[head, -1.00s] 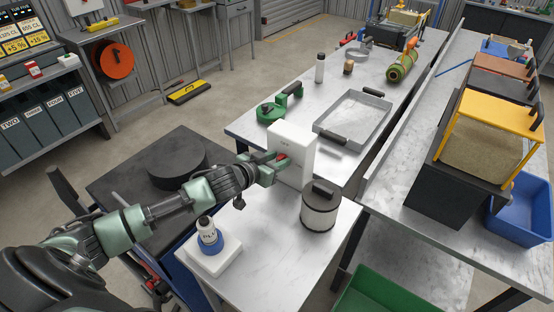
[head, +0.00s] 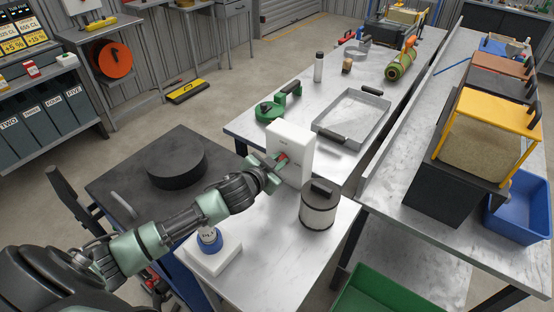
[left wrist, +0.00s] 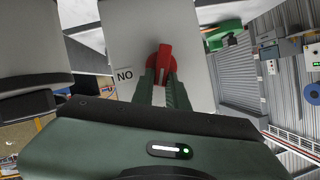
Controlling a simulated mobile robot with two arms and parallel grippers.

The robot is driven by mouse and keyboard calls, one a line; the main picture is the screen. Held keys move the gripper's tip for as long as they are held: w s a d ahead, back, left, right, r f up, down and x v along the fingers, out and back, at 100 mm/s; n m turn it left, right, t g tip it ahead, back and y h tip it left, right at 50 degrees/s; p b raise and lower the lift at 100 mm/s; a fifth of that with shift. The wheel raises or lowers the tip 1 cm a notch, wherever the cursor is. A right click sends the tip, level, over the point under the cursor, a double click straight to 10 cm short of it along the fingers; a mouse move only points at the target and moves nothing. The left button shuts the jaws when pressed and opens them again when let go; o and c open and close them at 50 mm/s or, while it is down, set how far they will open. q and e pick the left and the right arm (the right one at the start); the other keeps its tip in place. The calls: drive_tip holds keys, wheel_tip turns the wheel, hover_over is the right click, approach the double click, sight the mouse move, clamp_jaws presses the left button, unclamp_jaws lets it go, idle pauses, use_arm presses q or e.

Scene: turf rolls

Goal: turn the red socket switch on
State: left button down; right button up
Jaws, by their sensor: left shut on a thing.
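A white box (head: 293,143) stands upright on the front bench, with the red switch (head: 283,157) on its side facing my left arm. My left gripper (head: 275,166) is at that side of the box. In the left wrist view, the red switch (left wrist: 163,60) is a knob on the white face (left wrist: 126,35), and the two green fingers are shut on it. Its upper end sticks out past the fingertips; its lower part is hidden between them. Dark letters beside it read "NO" as seen in this view. My right gripper is not in view.
A dark-lidded canister (head: 318,210) stands close to the right of the box. A white base with a blue-collared bottle (head: 209,239) is nearer me, below my arm. A metal tray (head: 352,118) and green tool (head: 277,106) lie behind.

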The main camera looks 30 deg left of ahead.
use_arm(q)
drive_tip(key=shift+s+d+f+m+t+y+b, duration=0.1)
drive_tip(key=shift+d+f+m+t+y+b, duration=0.4)
drive_tip(key=shift+m+b, duration=1.25)
drive_tip(key=shift+d+f+m+t+y+b, duration=0.1)
drive_tip(key=shift+f+m+t+y+b, duration=0.2)
drive_tip(key=shift+m+t+y+b, duration=0.95)
drive_tip(key=shift+s+d+f+m+t+y+b, duration=0.1)
drive_tip(key=shift+d+f+m+y+b, duration=0.25)
drive_tip(key=shift+m+b, duration=1.85)
drive_tip(key=shift+a, duration=0.1)
drive_tip(key=shift+m, duration=0.3)
drive_tip(key=c, duration=1.4)
unclamp_jaws()
